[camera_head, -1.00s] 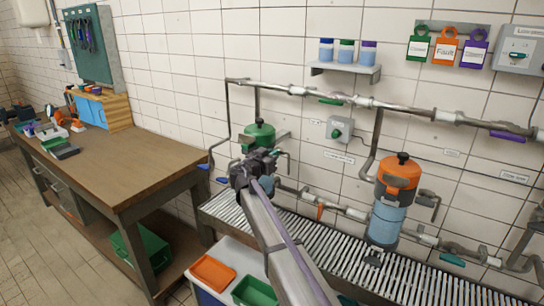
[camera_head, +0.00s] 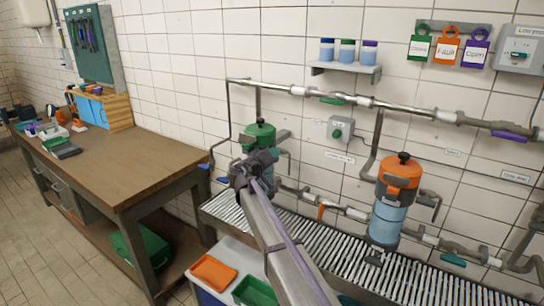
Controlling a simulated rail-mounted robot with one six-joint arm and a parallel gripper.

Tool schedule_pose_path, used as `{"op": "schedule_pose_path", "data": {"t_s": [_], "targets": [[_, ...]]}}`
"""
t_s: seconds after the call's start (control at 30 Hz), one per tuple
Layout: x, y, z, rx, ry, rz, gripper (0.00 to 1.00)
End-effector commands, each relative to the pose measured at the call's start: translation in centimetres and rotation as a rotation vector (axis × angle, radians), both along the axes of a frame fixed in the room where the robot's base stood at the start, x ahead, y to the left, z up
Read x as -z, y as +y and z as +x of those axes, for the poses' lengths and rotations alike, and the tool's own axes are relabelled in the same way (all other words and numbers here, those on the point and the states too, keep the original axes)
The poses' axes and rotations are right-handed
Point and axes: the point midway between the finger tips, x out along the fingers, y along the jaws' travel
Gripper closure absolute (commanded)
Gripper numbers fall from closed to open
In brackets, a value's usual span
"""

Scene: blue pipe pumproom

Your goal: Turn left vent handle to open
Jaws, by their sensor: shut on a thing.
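The left filter unit has a green cap with a dark knob (camera_head: 260,134) and stands by the wall left of the middle. My gripper (camera_head: 252,167) is right in front of this unit and covers most of its body. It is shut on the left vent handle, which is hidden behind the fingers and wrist. I cannot tell the handle's angle. Two small blue levers, an upper one (camera_head: 203,166) and a lower one (camera_head: 222,180), show just left of my gripper.
An orange-capped filter unit (camera_head: 398,178) stands to the right. Pipes run along the wall above and below. A slatted grate (camera_head: 330,250) lies underneath. A wooden workbench (camera_head: 120,165) is at left, and orange (camera_head: 213,272) and green (camera_head: 255,292) trays are in front.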

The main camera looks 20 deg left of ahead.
Motion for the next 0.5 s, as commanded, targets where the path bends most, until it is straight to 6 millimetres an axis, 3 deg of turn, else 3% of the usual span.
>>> {"op": "schedule_pose_path", "data": {"t_s": [0.5], "targets": [[0.25, 0.11, 0.01, 0.001, 0.097, -0.466, 1.00]]}}
